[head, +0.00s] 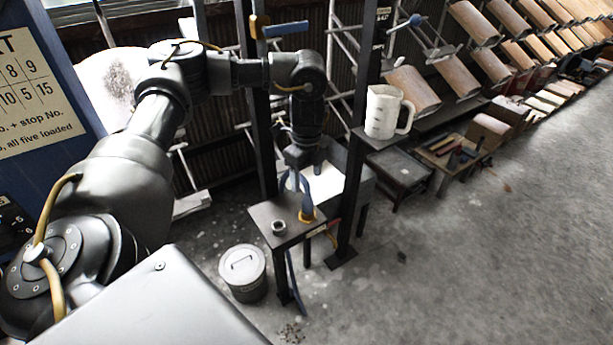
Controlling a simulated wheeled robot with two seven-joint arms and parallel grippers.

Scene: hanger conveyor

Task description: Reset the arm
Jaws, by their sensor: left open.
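My left arm reaches in from the left and bends down at the dark post. My left gripper (299,181) points down above a small dark stand (268,213), with its jaws open. A blue upright piece with an orange foot (306,215) shows at the stand's right edge, close under the gripper. I cannot tell whether the gripper touches it. A small metal ring or nut (279,227) lies on the stand's front part. My right gripper is out of view.
A white measuring jug (384,112) stands on a small shelf right of the post. A lidded grey bucket (243,272) stands on the floor. A low table (400,170) and hanging boards (412,90) are to the right. The floor at right front is clear.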

